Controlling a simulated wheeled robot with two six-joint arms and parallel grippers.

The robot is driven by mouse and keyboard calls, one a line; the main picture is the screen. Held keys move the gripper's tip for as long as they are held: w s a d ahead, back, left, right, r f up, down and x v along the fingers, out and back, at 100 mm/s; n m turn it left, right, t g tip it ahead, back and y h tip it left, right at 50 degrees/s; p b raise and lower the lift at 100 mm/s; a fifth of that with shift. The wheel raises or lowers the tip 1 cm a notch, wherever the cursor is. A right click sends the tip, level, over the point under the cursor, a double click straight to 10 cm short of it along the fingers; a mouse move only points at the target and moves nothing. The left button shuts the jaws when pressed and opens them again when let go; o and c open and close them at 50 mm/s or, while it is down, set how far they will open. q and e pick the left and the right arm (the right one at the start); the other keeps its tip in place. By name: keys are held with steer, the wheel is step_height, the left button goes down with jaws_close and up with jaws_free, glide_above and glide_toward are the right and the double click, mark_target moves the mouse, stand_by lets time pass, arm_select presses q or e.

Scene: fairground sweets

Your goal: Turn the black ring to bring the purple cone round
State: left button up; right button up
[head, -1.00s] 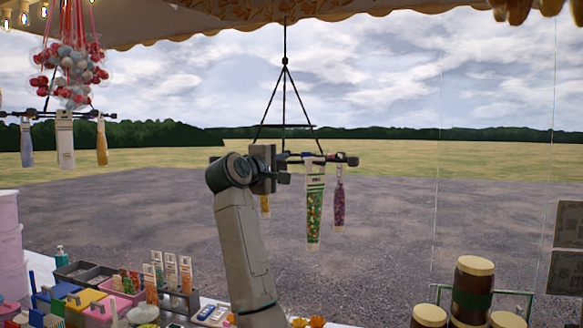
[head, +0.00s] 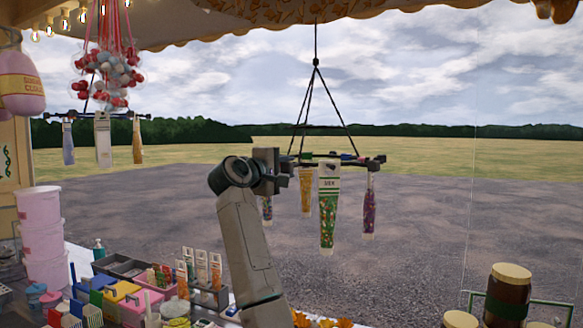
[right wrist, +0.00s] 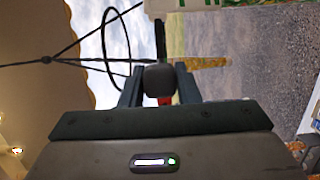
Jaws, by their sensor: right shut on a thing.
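The black ring (head: 335,158) hangs on cords in the middle of the head view. The purple cone (head: 370,206) hangs at its right end, tip down. A white-topped cone of green and mixed sweets (head: 327,215) hangs at the front, an orange cone (head: 306,190) behind it to the left. A bluish cone (head: 266,210) is partly hidden by my right arm. My right gripper (head: 288,168) is at the ring's left side; in the right wrist view its fingers are shut on a dark knob (right wrist: 159,78) of the ring. My left gripper is not in view.
A second hanging ring with several cones (head: 103,138) is at the left, below a bunch of red and white balls (head: 108,75). Pink tubs (head: 40,208), trays and boxes crowd the counter at lower left. Brown jars (head: 507,290) stand at lower right.

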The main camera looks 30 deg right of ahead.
steer(key=w+a+p, duration=0.5)
steer(key=w+p, duration=0.2)
steer(key=w, duration=0.3)
steer(key=shift+w, duration=0.35)
